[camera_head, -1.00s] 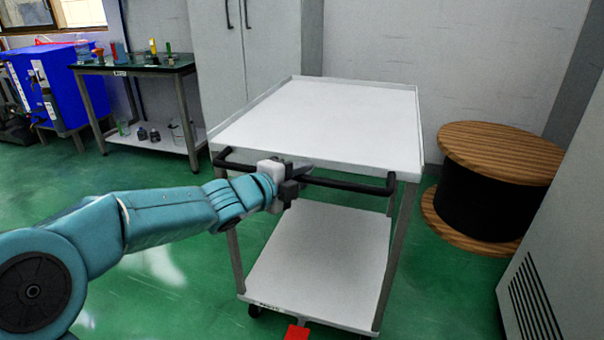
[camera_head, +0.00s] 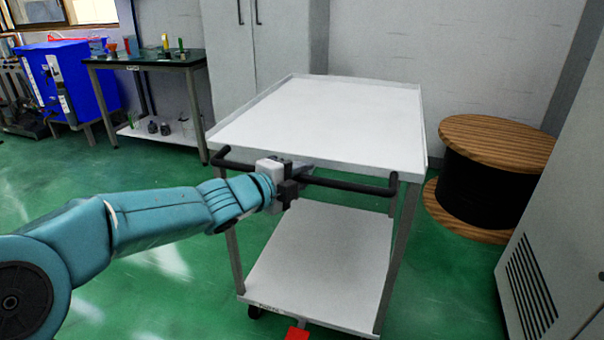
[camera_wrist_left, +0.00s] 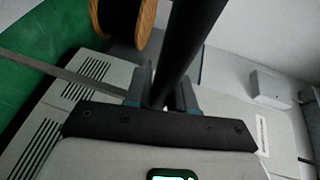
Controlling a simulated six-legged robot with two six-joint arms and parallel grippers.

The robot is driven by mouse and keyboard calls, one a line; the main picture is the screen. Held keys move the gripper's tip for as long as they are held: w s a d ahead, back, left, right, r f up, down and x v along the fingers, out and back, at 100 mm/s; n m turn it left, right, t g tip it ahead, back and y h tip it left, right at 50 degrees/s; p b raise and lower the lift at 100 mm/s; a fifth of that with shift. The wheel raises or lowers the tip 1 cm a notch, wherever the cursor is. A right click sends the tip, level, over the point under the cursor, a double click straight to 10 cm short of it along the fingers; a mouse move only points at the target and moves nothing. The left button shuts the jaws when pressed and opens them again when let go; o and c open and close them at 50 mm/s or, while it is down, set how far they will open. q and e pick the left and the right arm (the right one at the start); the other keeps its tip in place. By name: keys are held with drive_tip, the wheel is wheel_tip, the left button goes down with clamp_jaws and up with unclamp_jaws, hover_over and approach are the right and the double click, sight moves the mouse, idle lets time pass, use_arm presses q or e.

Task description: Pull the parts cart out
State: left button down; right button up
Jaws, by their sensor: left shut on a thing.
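The parts cart (camera_head: 322,110) stands in the middle of the head view, with a white top tray, a lower shelf (camera_head: 325,262) and grey legs. A black handle bar (camera_head: 345,184) runs along its near side. My left gripper (camera_head: 290,186) is shut on this handle bar, left of its middle. In the left wrist view the black bar (camera_wrist_left: 185,45) passes between the fingers (camera_wrist_left: 160,92). Both tops of the cart are empty. A red part (camera_head: 297,333) shows at the cart's near bottom edge. My right gripper is not in view.
A wooden cable reel (camera_head: 490,180) stands right of the cart, and a grey vented cabinet (camera_head: 545,250) is at the near right. A workbench (camera_head: 150,62) and blue bin (camera_head: 70,85) stand at the back left. Green floor is clear at the left.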

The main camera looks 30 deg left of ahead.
use_arm(q)
drive_tip(key=shift+s, duration=0.35)
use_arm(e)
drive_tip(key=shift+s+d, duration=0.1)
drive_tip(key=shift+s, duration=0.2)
use_arm(q)
drive_tip(key=c, duration=1.1)
unclamp_jaws()
drive_tip(key=shift+w, duration=0.1)
drive_tip(key=shift+o, duration=0.2)
drive_tip(key=shift+s, duration=0.2)
